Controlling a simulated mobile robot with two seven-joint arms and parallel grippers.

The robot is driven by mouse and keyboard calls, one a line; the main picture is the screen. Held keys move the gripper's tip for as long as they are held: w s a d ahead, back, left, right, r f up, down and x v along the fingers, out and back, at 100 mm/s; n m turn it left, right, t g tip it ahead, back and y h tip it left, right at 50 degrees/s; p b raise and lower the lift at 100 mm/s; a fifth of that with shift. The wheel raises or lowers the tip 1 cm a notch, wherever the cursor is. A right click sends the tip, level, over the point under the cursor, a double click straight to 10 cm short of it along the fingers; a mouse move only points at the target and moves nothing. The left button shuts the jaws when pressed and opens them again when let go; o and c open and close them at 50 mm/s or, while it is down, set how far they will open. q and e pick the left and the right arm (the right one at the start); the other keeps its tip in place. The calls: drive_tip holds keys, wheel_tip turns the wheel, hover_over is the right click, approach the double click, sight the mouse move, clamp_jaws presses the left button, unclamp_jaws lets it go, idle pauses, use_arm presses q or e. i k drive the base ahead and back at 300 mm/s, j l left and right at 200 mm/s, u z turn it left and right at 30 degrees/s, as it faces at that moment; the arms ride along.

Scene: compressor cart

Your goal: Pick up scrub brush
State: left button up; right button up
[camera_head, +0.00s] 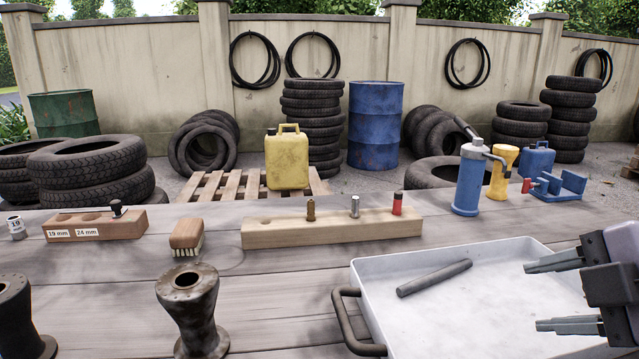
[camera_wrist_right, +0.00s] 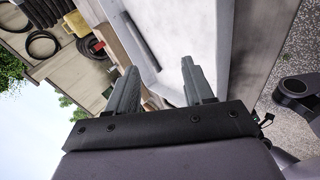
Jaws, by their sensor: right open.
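The scrub brush (camera_head: 187,236) has a brown wooden back and pale bristles. It stands bristles down on the grey plank table (camera_head: 270,285), left of the middle in the head view. My right gripper (camera_head: 548,297) is at the right edge of the head view, above the white tray, far to the right of the brush. It is open with nothing between its fingers. In the right wrist view the two fingers (camera_wrist_right: 157,88) are spread apart, with the tray behind them. I cannot make out the brush in that view. My left gripper does not show.
The white tray (camera_head: 480,312) with a dark handle holds a grey rod (camera_head: 434,278). A wooden block with fittings (camera_head: 330,229) stands right of the brush, and a socket block (camera_head: 95,223) left. Rusty flanged parts (camera_head: 188,295) stand in front. Blue and yellow bottles (camera_head: 468,182) stand back right.

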sight(186, 238)
drive_tip(key=k+l, duration=0.2)
drive_tip(key=k, duration=0.25)
drive_tip(key=k+l, duration=0.2)
drive_tip(key=k, duration=0.2)
